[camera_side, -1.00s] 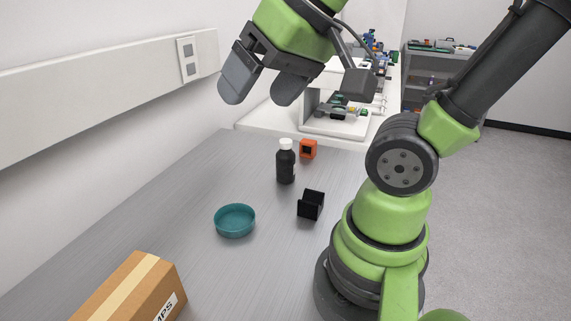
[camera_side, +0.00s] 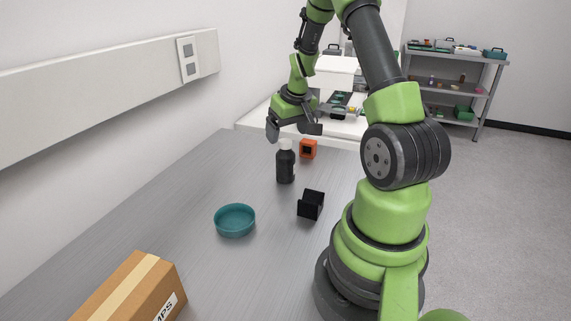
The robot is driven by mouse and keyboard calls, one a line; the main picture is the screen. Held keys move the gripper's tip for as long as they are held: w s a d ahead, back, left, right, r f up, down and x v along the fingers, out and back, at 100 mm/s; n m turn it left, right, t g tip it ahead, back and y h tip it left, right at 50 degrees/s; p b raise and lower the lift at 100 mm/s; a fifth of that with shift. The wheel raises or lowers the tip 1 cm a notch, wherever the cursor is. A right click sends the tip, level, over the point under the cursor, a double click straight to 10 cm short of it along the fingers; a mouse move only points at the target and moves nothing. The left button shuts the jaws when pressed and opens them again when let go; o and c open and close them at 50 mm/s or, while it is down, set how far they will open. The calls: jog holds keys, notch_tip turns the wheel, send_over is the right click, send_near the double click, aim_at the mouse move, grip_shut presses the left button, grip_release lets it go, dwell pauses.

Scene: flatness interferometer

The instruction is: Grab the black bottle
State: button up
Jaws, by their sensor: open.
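The black bottle (camera_side: 285,166) with a white cap stands upright on the grey table, in the upper middle of the side view. My gripper (camera_side: 288,131) is open and empty. In the picture its fingers show just above the bottle's cap, one finger at the left and another part at the right. I cannot tell from this one view how far it is from the bottle in depth. No contact with the bottle shows.
An orange block (camera_side: 308,149) stands right behind the bottle. A black holder (camera_side: 311,204) and a teal dish (camera_side: 235,220) are nearer. A cardboard box (camera_side: 133,289) sits at the near left. A wall rail (camera_side: 110,72) runs along the left. The table (camera_side: 215,175) left of the bottle is clear.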

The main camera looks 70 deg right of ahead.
aim_at(284, 150)
jog(key=shift+x, duration=3.55)
jog(key=shift+s, duration=0.1)
jog(key=c, duration=1.1)
